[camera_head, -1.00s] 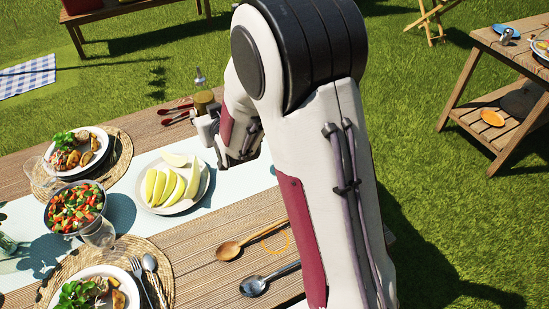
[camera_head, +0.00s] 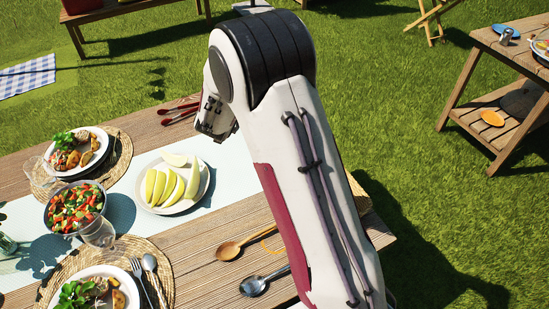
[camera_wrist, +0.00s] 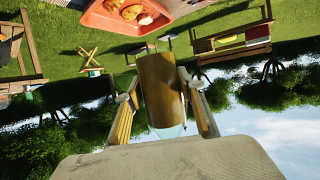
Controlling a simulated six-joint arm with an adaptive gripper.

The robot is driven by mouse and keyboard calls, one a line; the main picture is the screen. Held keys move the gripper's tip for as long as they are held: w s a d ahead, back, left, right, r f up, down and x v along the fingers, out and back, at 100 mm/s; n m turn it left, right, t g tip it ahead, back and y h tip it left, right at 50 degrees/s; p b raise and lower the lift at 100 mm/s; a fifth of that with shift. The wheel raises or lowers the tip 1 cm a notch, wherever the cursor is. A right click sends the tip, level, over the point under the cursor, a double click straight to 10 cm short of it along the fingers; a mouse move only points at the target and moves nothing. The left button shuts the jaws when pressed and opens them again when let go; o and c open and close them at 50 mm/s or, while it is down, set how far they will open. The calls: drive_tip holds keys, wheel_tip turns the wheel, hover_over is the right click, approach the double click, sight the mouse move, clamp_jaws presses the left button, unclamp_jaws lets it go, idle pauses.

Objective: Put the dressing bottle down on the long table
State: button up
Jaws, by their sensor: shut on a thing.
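The dressing bottle (camera_wrist: 160,85), an amber cylinder, fills the middle of the wrist view. My gripper (camera_wrist: 159,92) is shut on it, with one finger along each side. The wrist view appears upside down, with sky at the bottom. The long table (camera_head: 190,250) is slatted wood with a pale runner, at the left of the head view. In the head view my arm's wrist end is near the table's far edge; the gripper's fingers and the bottle are hidden there.
A wooden side table (camera_head: 497,55) stands right. An orange tray of food (camera_wrist: 97,18) shows in the wrist view.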

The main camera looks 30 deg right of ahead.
drive_tip(key=shift+w+d+f+m+g+h, duration=0.15)
drive_tip(key=shift+w+d+m+h, duration=0.1)
drive_tip(key=shift+d, duration=0.15)
drive_tip(key=shift+w+d+f+m+g+h, duration=0.1)
drive_tip(key=shift+d+m+g+h, duration=0.05)
drive_tip(key=shift+d+m+h, duration=0.15)
drive_tip(key=s+d+f+m+g+h, duration=0.6)
drive_tip(key=s+d+f+m+g, duration=0.1)
drive_tip(key=s+f+m+g, duration=0.2)
drive_tip(key=shift+s+d+m+g, duration=0.3)
drive_tip(key=shift+s+m+g, duration=0.15)
drive_tip(key=shift+m+g, duration=0.7)
drive_tip(key=shift+f, duration=0.2)
drive_tip(key=shift+f, duration=3)
drive_tip(key=shift+f, duration=1.9)
